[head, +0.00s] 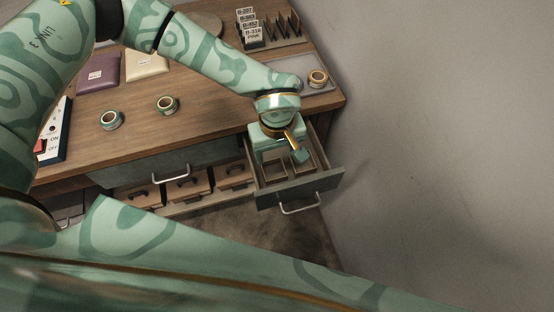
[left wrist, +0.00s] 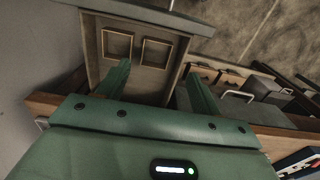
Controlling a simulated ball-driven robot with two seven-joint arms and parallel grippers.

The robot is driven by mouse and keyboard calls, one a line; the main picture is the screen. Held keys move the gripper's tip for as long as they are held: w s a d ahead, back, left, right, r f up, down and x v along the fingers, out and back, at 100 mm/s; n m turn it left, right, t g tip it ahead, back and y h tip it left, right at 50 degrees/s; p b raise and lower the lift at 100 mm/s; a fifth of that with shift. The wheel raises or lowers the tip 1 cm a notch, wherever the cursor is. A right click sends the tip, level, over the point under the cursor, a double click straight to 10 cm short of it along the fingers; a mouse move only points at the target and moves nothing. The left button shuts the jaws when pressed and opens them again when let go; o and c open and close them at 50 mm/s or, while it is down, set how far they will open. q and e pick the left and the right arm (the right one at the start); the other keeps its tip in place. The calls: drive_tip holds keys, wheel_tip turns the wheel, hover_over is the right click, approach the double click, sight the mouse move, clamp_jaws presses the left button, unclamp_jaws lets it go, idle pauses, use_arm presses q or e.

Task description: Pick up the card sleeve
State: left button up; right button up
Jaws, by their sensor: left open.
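My left gripper (head: 283,148) hangs over the open drawer (head: 328,180) at the desk's right end. In the left wrist view its two fingers (left wrist: 154,68) are apart with nothing between them, pointing into the drawer (left wrist: 92,50). Two square frame-like holders lie on the drawer floor, a left one (left wrist: 104,45) and a right one (left wrist: 143,52); both look empty. I cannot tell which thing is the card sleeve. Flat purple (head: 97,75) and cream (head: 147,64) sleeve-like pouches lie on the desk, and labelled cards (head: 250,36) stand upright at the back. My right gripper is out of view.
Green-toned tape rolls (head: 110,120) (head: 167,105) stand on the desk, and a gold-toned roll (head: 317,78) sits on a grey tray (head: 296,88). Small brown bins (head: 186,186) sit below the desktop. A bare wall is at the right.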

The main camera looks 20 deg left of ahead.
sight(279, 159)
use_arm(q)
wheel_tip(279, 159, down, 9)
drive_tip(key=shift+f+b, duration=0.1)
drive_tip(key=shift+b, duration=0.85)
drive_tip(key=shift+f, duration=0.2)
drive_tip(key=f, duration=0.1)
drive_tip(key=f+b, duration=0.1)
drive_tip(key=f, duration=0.3)
drive_tip(key=shift+w+a+f+b, duration=0.1)
drive_tip(key=shift+w+b, duration=0.15)
drive_tip(key=shift+b, duration=0.15)
drive_tip(key=c, duration=0.6)
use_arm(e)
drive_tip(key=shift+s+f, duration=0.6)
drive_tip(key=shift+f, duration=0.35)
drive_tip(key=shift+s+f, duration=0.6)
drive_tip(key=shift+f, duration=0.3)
